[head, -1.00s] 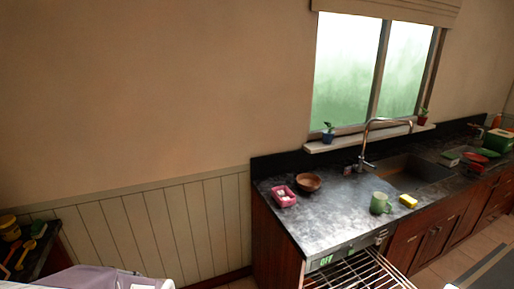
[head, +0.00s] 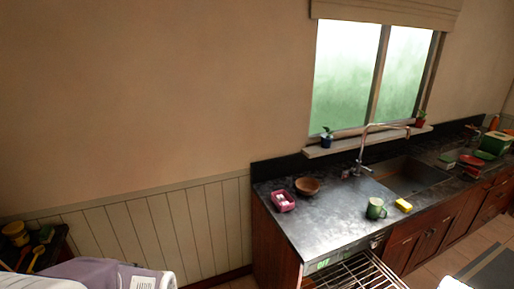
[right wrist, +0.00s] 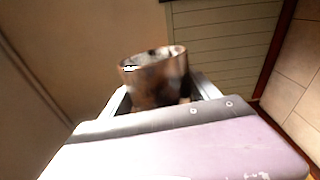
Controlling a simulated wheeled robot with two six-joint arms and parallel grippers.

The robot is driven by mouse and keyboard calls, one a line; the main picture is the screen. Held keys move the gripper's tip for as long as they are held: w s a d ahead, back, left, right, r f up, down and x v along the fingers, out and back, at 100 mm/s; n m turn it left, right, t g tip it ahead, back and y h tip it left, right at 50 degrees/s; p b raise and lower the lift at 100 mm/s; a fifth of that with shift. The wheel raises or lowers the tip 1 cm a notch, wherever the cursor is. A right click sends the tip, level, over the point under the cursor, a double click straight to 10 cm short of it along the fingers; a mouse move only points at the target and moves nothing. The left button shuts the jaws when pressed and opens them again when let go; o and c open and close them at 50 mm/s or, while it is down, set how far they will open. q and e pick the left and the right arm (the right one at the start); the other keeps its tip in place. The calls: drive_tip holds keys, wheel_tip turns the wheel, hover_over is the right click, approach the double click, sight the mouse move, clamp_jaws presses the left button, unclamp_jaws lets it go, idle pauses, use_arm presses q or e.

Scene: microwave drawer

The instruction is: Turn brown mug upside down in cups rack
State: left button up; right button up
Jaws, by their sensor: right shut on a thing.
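The brown mug (right wrist: 152,76) shows in the right wrist view, with a mottled surface and its rim at the top of the picture. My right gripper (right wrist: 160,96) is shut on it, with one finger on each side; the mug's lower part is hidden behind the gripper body. A metal wire rack (head: 362,272) is pulled out from under the counter at the bottom of the head view, cut off by the picture's edge. The part of it that shows is empty. Neither gripper shows in the head view; my left gripper is out of sight.
A sink (head: 410,176) lies to the right. A green "OFF" display is above the rack.

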drive_tip(key=m, duration=0.4)
drive_tip(key=m+p, duration=0.1)
drive_tip(key=m, duration=0.3)
drive_tip(key=shift+r, duration=0.15)
drive_tip(key=shift+m, duration=1)
drive_tip(key=shift+m, duration=1.1)
drive_tip(key=m, duration=0.4)
